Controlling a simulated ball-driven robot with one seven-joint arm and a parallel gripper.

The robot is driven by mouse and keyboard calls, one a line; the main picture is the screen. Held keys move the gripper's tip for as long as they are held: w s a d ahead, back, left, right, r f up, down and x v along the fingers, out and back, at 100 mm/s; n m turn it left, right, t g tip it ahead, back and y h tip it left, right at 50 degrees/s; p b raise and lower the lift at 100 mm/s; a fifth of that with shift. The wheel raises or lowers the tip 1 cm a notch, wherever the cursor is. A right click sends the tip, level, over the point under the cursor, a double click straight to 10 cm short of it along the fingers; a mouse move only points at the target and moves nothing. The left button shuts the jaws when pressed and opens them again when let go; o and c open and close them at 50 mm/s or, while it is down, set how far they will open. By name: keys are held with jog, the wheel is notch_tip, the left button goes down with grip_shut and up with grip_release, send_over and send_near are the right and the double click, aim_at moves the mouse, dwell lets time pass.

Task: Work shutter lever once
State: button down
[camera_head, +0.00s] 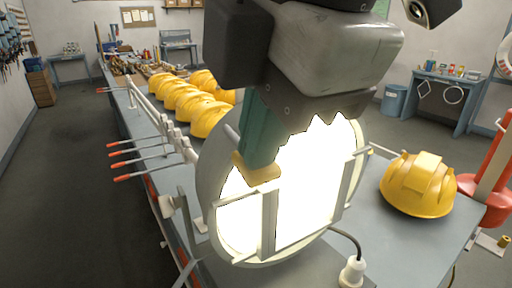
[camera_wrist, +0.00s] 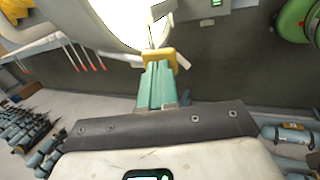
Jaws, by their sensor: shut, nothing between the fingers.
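A large round signal lamp (camera_head: 205,165) stands on the bench with its face glowing white behind upright shutter bars (camera_head: 269,222). Its pale edge also shows at the top of the wrist view (camera_wrist: 115,15). My gripper (camera_head: 256,172) has teal fingers with yellow tips, held together in front of the lamp's upper left face. In the wrist view the tips (camera_wrist: 159,60) are beside a thin pale rod (camera_wrist: 152,36) at the lamp. I cannot tell whether they touch it, or whether this rod is the shutter lever. My arm hides the lamp's top.
Several red-handled levers (camera_head: 127,151) stick out from the bench's left side. Several yellow helmets (camera_head: 187,100) sit behind the lamp, and one helmet (camera_head: 418,184) sits to its right. A cable with a pale plug (camera_head: 352,272) lies in front. The floor at left is clear.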

jog(key=shift+d+f+t+y+b, duration=0.1)
jog(key=shift+f+t+y+b, duration=0.2)
jog(key=shift+f+t+b, duration=0.4)
jog(key=shift+r+p, duration=0.1)
jog(key=shift+p, duration=0.35)
jog(key=shift+s+r, duration=0.1)
jog(key=shift+r+p, duration=0.7)
jog(key=shift+p, duration=0.15)
